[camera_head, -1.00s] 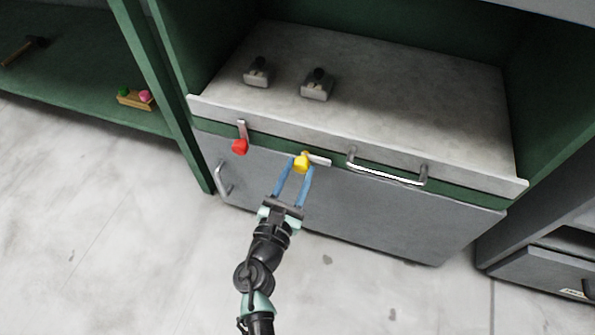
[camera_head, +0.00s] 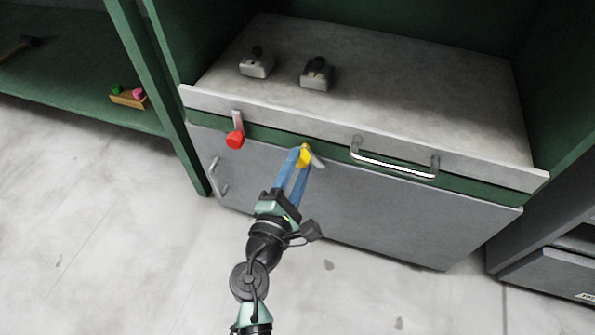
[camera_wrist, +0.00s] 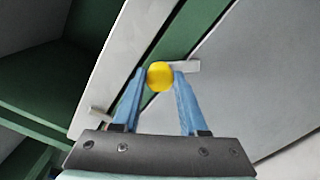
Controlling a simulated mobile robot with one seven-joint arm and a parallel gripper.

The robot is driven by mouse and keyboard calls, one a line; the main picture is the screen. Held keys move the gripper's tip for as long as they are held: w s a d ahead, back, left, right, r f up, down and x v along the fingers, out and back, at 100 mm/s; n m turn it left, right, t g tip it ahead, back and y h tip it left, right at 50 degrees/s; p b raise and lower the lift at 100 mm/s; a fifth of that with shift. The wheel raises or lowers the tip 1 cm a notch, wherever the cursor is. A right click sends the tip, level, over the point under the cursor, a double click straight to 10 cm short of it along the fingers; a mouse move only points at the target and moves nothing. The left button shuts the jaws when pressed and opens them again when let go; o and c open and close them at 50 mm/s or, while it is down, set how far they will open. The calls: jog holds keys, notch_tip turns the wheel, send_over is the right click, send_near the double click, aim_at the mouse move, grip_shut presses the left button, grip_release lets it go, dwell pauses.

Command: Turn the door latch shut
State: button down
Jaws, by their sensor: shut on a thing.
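The yellow-knobbed latch (camera_head: 305,156) is on the front of the grey press, at the green strip above the grey door (camera_head: 390,212). Its short metal lever (camera_head: 318,161) slants down to the right in the head view. My gripper (camera_head: 303,152) reaches up from below, its blue fingers on either side of the yellow knob and shut on it. In the wrist view the yellow knob (camera_wrist: 160,77) sits between the fingertips, with the metal lever (camera_wrist: 186,67) sticking out to the right behind the right fingertip.
A red-knobbed lever (camera_head: 235,140) hangs down to the left. A bar handle (camera_head: 394,160) is to the right, another handle (camera_head: 217,178) at the door's left edge. Two small grey blocks (camera_head: 256,66) (camera_head: 317,75) stand on the top. A green post (camera_head: 165,95) rises at left.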

jog(key=m, duration=0.1)
jog(key=m+b, duration=0.2)
jog(key=shift+f+m, duration=0.25)
jog(key=shift+m, duration=0.15)
jog(key=shift+r+m+b, duration=0.1)
jog(key=shift+m+b, duration=1.5)
jog(key=shift+m, duration=0.6)
jog(key=shift+c, duration=2.2)
grip_release()
jog(key=p+v, duration=0.2)
jog(key=v, duration=1.1)
jog(key=shift+p, duration=0.35)
jog(key=shift+r, duration=0.1)
